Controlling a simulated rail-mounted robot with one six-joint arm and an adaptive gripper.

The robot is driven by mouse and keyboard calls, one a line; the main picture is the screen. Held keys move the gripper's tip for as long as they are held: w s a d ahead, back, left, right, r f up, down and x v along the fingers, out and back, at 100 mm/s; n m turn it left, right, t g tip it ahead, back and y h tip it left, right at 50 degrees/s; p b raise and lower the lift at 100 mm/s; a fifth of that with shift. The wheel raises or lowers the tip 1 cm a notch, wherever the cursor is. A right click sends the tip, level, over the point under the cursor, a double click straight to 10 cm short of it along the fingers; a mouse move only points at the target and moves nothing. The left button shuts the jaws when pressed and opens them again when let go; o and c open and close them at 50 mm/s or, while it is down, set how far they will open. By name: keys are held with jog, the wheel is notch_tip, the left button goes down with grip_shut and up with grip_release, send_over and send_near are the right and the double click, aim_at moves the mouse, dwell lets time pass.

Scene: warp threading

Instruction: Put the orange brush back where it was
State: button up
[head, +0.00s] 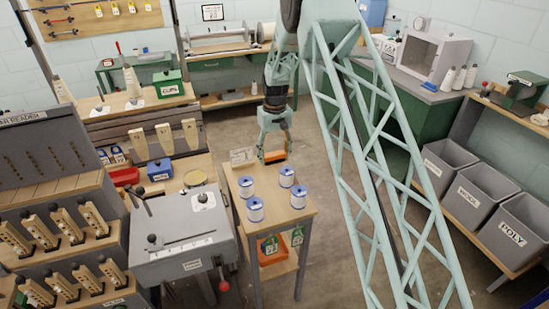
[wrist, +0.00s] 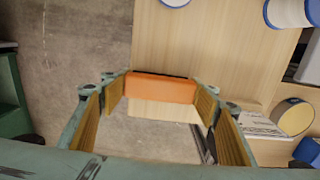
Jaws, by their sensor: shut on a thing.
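My gripper (head: 273,153) hangs over the far end of the small wooden table (head: 283,222), shut on the orange brush (head: 274,156). In the wrist view the brush (wrist: 162,88) lies between the two finger pads, with its orange block across the fingertips. A pale part, perhaps its bristles, shows below the orange block. The brush is at the table's edge in the wrist view, partly over the grey floor. Whether it touches the tabletop I cannot tell.
Several white spools with blue rims (head: 254,209) stand on the small table. A grey machine (head: 180,235) stands left of it. Grey bins (head: 447,165) line the right side. A small sign (head: 242,156) stands beside the table's far left corner. Floor right of the table is clear.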

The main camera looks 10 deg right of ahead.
aim_at(275, 154)
jog(key=shift+f, duration=0.15)
jog(key=o, duration=1)
jog(key=shift+o, duration=0.2)
notch_tip(275, 154, up, 11)
jog(key=shift+r+p, duration=0.2)
jog(key=shift+p, duration=0.55)
jog(key=shift+r, duration=0.45)
jog(key=shift+r, duration=0.1)
